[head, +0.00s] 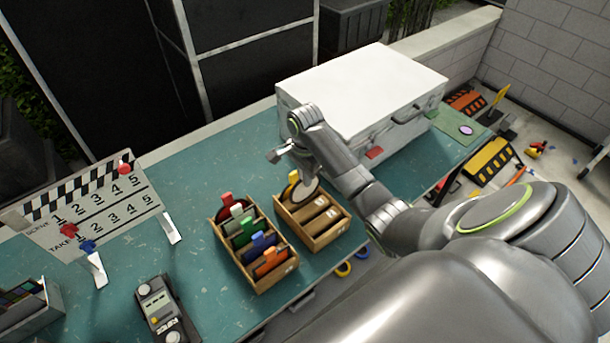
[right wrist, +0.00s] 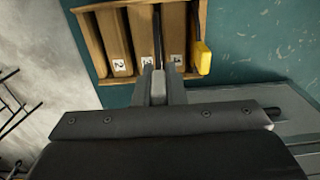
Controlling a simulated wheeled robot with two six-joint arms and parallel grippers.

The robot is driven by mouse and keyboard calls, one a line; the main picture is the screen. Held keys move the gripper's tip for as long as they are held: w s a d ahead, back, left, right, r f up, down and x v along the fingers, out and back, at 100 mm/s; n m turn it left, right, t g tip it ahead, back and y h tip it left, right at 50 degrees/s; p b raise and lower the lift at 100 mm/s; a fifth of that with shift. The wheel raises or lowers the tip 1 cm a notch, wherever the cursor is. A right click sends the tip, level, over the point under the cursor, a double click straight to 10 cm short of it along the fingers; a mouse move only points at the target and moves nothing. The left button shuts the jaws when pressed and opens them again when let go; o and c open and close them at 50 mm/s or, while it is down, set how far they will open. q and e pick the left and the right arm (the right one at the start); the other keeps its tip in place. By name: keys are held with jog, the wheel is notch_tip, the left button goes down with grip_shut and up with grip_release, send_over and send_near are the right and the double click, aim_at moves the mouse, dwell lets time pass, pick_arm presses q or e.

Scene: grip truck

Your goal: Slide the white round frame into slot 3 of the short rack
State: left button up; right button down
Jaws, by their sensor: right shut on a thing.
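My right gripper (right wrist: 159,73) is shut on the pale tab of the white round frame (head: 307,189), over the short wooden rack (head: 325,239). In the head view the round face shows below my arm, just beside the frame with the yellow tab (head: 292,177), which stands at the rack's far end. In the right wrist view the held frame is a thin dark edge (right wrist: 157,36) between numbered dividers, with the yellow tab (right wrist: 202,58) to its right. I cannot tell how deep it sits, or surely which slot it lines up with. My left gripper is not in view.
A longer wooden rack (head: 284,275) with several coloured-tab frames stands close on the left. A white case (head: 360,85) stands behind my right arm. A clapperboard (head: 100,210) and a dark handheld device (head: 162,308) are farther left. The teal table (head: 200,160) is clear behind the racks.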

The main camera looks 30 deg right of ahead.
aim_at(305, 200)
jog(key=shift+f, duration=0.65)
dwell(0.4)
jog(key=shift+f+b, duration=1)
jog(key=shift+f, duration=1.7)
jog(key=c, duration=1.4)
grip_release()
